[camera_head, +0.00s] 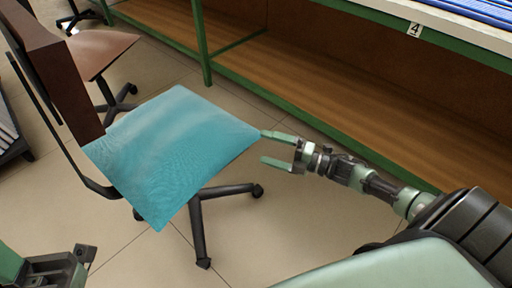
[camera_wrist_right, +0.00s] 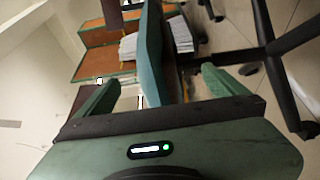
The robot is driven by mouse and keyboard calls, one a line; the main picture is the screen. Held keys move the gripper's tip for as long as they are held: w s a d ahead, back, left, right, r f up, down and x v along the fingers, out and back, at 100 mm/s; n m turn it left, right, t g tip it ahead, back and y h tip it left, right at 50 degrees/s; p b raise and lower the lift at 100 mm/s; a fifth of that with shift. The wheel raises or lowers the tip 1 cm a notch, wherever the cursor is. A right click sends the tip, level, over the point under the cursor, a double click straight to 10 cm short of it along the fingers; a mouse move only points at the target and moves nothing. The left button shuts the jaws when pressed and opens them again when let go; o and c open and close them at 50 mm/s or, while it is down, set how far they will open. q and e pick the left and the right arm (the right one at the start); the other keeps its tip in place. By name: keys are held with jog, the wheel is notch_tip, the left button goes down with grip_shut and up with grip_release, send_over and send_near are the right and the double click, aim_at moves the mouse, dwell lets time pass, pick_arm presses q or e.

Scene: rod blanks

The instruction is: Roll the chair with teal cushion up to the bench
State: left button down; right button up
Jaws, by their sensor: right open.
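The chair with the teal cushion (camera_head: 175,145) stands left of centre in the head view, with a brown backrest (camera_head: 55,75) and dark wheeled legs (camera_head: 198,225). My right gripper (camera_head: 264,147) is open at the cushion's right corner. In the right wrist view the cushion (camera_wrist_right: 152,55) shows edge-on between the spread fingers; I cannot tell whether they touch it. The bench (camera_head: 225,60) has a green frame and a wooden lower shelf, and runs along the back and right. Part of my left gripper (camera_head: 65,268) shows at the lower left; its fingers are unclear.
Another chair with a brown seat (camera_head: 100,50) stands behind at the upper left, close to the teal chair's backrest. A dark rack (camera_head: 12,140) is at the left edge. Tiled floor (camera_head: 240,100) is clear between the teal chair and the bench.

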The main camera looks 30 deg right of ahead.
jog(key=shift+s+d, duration=0.15)
jog(key=shift+b+x, duration=1.1)
jog(key=shift+x, duration=2.8)
jog(key=c, duration=2.1)
